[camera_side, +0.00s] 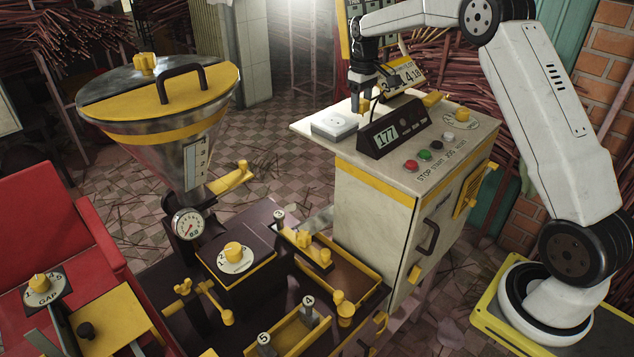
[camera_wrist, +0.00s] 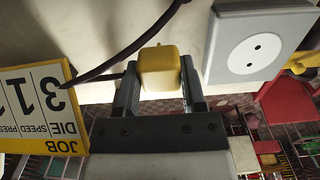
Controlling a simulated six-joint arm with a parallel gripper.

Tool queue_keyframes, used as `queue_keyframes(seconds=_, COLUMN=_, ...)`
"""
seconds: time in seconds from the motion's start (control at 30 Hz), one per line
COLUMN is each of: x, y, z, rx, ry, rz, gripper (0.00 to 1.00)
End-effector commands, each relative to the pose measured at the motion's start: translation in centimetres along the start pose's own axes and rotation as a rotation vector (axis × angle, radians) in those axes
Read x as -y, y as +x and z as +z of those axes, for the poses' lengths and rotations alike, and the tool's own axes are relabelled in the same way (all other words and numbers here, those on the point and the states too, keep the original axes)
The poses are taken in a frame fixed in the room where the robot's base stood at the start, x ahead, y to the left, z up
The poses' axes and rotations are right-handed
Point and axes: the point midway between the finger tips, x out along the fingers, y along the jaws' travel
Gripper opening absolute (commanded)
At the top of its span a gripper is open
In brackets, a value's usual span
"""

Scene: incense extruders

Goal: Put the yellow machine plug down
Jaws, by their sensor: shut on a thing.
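The yellow machine plug (camera_wrist: 160,67) is held between the two fingers of my gripper (camera_wrist: 158,85) in the wrist view, and a dark cable (camera_wrist: 135,45) runs past it. In the side view, my gripper (camera_side: 364,97) points down with the plug (camera_side: 364,106) at its tips, by the back of the display box on the cabinet top (camera_side: 425,175). A white socket block (camera_side: 334,124) lies to the left of the plug. Its round two-hole face (camera_wrist: 254,54) shows in the wrist view, apart from the plug. The gap beneath the plug is hard to judge.
The display box (camera_side: 393,127) reading 177 stands close in front of my gripper. A job card (camera_side: 405,76) stands behind, with buttons (camera_side: 424,154) and a yellow knob (camera_side: 462,114) to the right. Bare cabinet top lies around the socket block.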

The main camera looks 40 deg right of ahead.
Motion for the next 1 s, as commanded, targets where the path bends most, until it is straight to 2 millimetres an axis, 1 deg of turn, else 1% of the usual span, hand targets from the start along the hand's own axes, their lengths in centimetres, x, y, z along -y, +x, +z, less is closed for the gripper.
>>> queue_keyframes(seconds=0.03, x=0.0, y=0.5, z=0.0, rx=0.002, ry=0.000, rz=-0.001, gripper=0.00)
queue_keyframes(seconds=0.1, x=0.0, y=0.9, z=0.0, rx=0.000, ry=0.000, rz=0.000, gripper=0.00)
queue_keyframes(seconds=0.4, x=0.0, y=1.0, z=0.0, rx=-0.001, ry=0.000, rz=0.000, gripper=0.00)
queue_keyframes(seconds=1.0, x=0.0, y=2.2, z=0.0, rx=-0.001, ry=0.000, rz=0.000, gripper=0.00)
